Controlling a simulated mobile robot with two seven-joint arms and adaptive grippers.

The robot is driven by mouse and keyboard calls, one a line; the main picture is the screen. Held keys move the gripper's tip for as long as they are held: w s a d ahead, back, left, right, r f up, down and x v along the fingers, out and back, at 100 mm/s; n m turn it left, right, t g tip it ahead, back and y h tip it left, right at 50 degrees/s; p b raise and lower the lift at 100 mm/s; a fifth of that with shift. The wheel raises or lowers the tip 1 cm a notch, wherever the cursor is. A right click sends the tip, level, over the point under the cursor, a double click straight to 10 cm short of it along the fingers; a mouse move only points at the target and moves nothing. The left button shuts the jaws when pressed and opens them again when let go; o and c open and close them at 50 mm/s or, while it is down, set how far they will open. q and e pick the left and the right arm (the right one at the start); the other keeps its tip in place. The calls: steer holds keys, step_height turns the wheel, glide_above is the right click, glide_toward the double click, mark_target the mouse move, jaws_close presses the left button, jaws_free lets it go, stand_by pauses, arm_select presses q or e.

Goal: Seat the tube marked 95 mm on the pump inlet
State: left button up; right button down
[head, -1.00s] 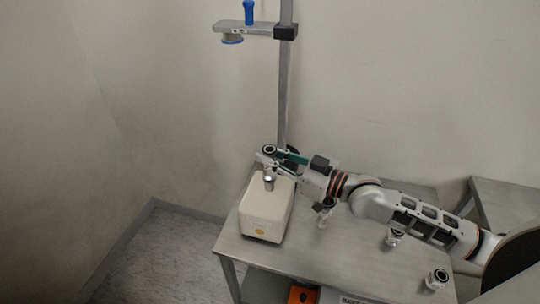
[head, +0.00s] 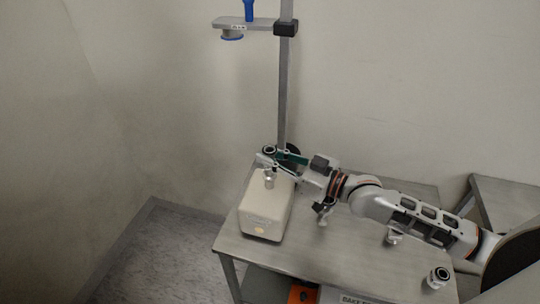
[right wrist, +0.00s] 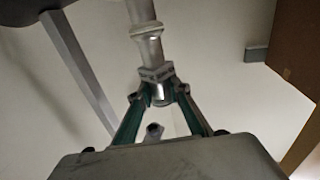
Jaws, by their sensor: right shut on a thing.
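The cream pump (head: 263,214) stands at the left end of the steel table. A short silver inlet (head: 269,179) rises from its top. My right gripper (head: 262,160) is just above the inlet and shut on a tube, whose dark ring end (head: 268,151) shows between the fingers. In the right wrist view the fingers (right wrist: 160,95) close around this grey metal tube (right wrist: 148,46). I cannot read its mark, nor tell whether it touches the inlet. My left gripper is not in view.
Other fittings stand on the table (head: 330,270): one (head: 323,213) below my right wrist, one (head: 394,236) mid-right, one (head: 438,277) at the front right. A vertical post (head: 285,90) rises behind the pump, with a blue-handled bracket (head: 245,24) high above it.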

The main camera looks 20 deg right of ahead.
stand_by(0.4)
steer(key=c, duration=1.8)
jaws_free()
steer(key=shift+c, duration=0.2)
steer(key=shift+f, duration=0.1)
steer(key=v, duration=1.2)
